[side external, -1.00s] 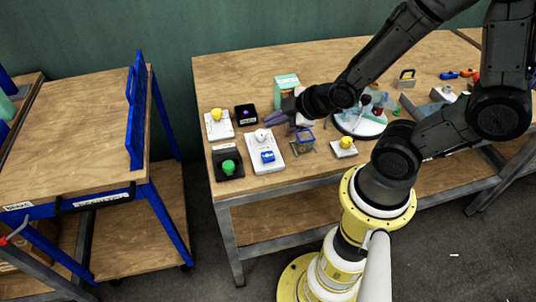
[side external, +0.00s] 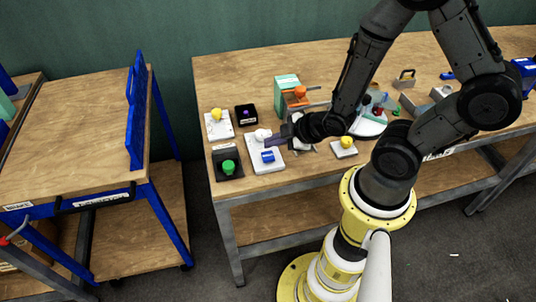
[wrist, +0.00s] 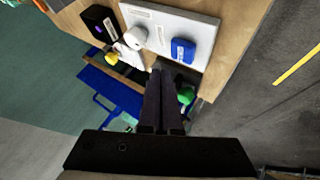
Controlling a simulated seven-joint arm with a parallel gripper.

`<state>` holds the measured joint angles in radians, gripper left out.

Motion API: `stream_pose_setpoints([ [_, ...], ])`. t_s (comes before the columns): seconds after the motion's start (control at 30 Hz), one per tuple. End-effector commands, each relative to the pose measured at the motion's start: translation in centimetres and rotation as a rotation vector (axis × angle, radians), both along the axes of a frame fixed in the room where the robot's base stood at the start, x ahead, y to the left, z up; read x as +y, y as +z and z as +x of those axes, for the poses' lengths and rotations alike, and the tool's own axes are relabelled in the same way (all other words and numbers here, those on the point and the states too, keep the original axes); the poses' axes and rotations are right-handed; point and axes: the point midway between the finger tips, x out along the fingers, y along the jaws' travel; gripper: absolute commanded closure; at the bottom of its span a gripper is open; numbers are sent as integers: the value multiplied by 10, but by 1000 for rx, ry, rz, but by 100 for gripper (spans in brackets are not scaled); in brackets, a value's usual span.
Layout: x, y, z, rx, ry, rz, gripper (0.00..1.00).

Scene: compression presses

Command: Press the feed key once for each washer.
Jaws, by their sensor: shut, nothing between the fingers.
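My gripper (side external: 274,140) is shut and empty, its dark fingers pointing left over the white panel (side external: 265,167). In the wrist view the shut fingers (wrist: 165,72) overlap the panel's lower edge; I cannot tell whether they touch it. The panel carries a white knob (wrist: 135,38) and a blue button (wrist: 183,50). Nearby are a green button (side external: 228,166) on a black base, a yellow button (side external: 216,114) on a white plate and another yellow button (side external: 347,141). Labels are too small to read, so I cannot tell which is the feed key. I cannot make out any washers.
A black box (side external: 245,114) with a purple light and a teal box (side external: 286,84) stand behind the panel. An orange-topped device (side external: 299,92) and a round white tray (side external: 371,129) are to the right. A blue-framed cart (side external: 75,165) stands left across a gap.

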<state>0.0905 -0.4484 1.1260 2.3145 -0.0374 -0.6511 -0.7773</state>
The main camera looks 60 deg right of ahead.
Motion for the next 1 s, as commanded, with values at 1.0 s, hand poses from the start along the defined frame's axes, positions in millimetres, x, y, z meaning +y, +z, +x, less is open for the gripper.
stream_pose_setpoints([
  [1.0,0,-16,-1,0,0,0,100],
])
